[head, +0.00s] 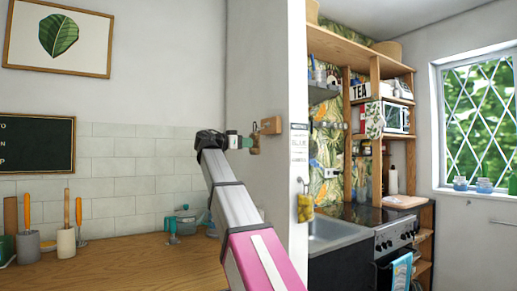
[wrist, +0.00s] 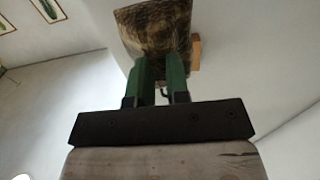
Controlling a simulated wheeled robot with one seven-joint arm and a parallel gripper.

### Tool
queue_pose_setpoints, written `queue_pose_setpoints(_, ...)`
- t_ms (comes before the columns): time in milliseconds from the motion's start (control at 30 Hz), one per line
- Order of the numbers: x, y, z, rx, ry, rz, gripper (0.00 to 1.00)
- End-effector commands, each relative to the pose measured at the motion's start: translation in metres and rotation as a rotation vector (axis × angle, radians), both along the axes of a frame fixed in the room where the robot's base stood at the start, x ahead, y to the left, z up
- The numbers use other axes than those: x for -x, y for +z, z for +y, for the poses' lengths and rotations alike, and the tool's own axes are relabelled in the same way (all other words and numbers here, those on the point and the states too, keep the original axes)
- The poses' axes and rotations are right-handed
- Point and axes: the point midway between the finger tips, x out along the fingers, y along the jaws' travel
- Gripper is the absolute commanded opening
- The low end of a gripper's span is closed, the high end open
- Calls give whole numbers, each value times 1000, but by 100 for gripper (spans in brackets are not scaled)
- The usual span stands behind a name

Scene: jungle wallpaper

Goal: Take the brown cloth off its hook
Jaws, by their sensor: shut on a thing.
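The brown cloth (wrist: 155,28) fills the top middle of the wrist view as a crumpled, mottled brown piece. My gripper (wrist: 163,62) has its two green fingers shut on its lower part. In the head view my gripper (head: 246,142) is at the side of the white wall, and a small bit of the brown cloth (head: 254,147) shows at its fingertips. The wooden hook block (head: 270,125) is on the wall just above and to the right, and shows behind the cloth in the wrist view (wrist: 196,52). Whether the cloth still hangs on the hook is hidden.
The white wall's end (head: 297,100) stands close right of the hook. A sink (head: 335,235) and stove (head: 395,235) are beyond it.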

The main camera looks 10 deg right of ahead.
Motion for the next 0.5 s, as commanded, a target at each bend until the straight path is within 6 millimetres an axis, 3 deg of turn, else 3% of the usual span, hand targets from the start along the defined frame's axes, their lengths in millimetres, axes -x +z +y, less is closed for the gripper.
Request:
queue_pose_setpoints(200, 4, 0, 12, 1, 2, 0, 0)
queue_pose_setpoints(500, 4, 0, 12, 1, 0, 0, 0)
